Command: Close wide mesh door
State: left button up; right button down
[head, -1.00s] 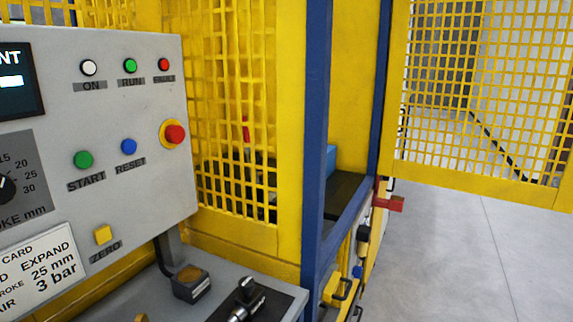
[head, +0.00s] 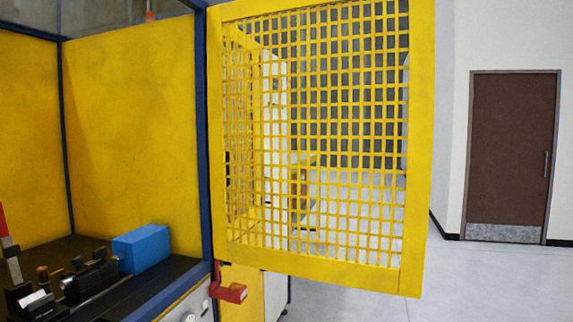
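The wide mesh door (head: 412,150) is a yellow frame with a yellow square mesh. In the head view it stands open, swung outward to the right of the machine's blue post (head: 205,150). Its left side is at the post and its right edge hangs free over the floor. The machine opening to the left of the post is uncovered. Neither of my grippers is in view.
Inside the enclosure, a blue block (head: 142,249) and a dark fixture (head: 90,277) sit on a black bed. A red latch-like part (head: 230,292) sticks out below the door's lower left corner. Grey floor (head: 480,285) is clear at right, before a brown room door (head: 510,150).

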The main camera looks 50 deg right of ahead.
aim_at(406, 281)
jog(key=l, duration=0.45)
jog(key=k+l+u, duration=0.15)
jog(key=l, duration=0.7)
jog(key=k+l+u, duration=0.15)
jog(key=l, duration=0.7)
jog(key=k+l+u, duration=0.15)
jog(key=l, duration=0.25)
jog(key=k+l, duration=0.1)
jog(key=l, duration=0.3)
jog(key=k+l+u, duration=0.15)
jog(key=l, duration=0.8)
jog(key=k+l+u, duration=0.1)
jog(key=l, duration=0.5)
jog(key=k+l, duration=0.1)
jog(key=l, duration=0.45)
jog(key=k+l+u, duration=0.1)
jog(key=l, duration=0.45)
